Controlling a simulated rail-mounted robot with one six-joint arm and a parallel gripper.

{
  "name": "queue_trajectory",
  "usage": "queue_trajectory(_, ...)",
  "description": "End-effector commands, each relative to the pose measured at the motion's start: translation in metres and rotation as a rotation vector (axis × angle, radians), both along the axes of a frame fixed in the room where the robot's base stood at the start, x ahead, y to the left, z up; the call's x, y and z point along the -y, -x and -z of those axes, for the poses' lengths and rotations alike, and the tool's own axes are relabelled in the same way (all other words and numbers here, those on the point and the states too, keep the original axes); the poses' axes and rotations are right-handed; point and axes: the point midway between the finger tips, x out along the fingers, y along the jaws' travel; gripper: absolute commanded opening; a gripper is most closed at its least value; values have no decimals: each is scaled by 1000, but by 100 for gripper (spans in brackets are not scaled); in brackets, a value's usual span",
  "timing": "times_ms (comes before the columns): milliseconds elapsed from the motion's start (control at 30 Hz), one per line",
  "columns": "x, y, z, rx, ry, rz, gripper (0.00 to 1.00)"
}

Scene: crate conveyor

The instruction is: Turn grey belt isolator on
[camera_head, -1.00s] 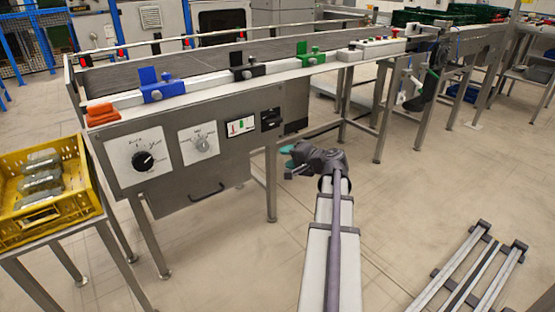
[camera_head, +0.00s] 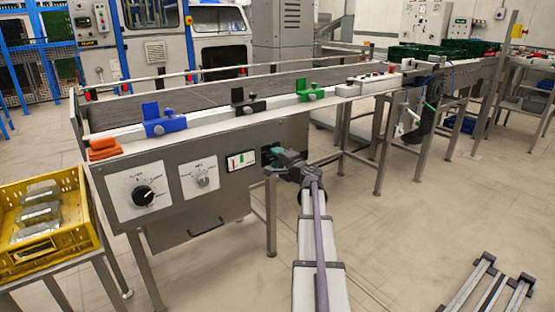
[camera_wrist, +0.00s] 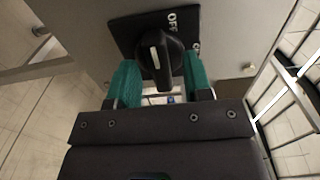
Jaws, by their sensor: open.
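The grey belt's isolator is a black rotary knob (camera_wrist: 172,62) on a black plate (camera_wrist: 128,32) in the wrist view. Its white pointer line runs nearly upright in the picture, towards the OFF label side. A second label at the plate's right is partly hidden. My gripper (camera_wrist: 160,68) is open, with one green finger on each side of the knob; I cannot tell whether either touches it. In the head view my gripper (camera_head: 274,160) is at the right end of the conveyor's front panel (camera_head: 180,228), covering most of the isolator.
A yellow crate (camera_head: 84,212) with clear items stands at left. Blue (camera_head: 165,122), black and green clamps sit on the rail above.

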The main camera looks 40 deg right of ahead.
Motion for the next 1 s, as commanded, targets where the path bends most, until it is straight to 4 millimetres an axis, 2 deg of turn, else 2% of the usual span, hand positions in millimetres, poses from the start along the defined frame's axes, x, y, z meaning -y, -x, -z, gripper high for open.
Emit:
queue_trajectory(233,0,-1,0,0,0,0,45)
queue_trajectory(700,0,-1,0,0,0,0,0)
queue_trajectory(1000,0,-1,0,3,-20,-1,0)
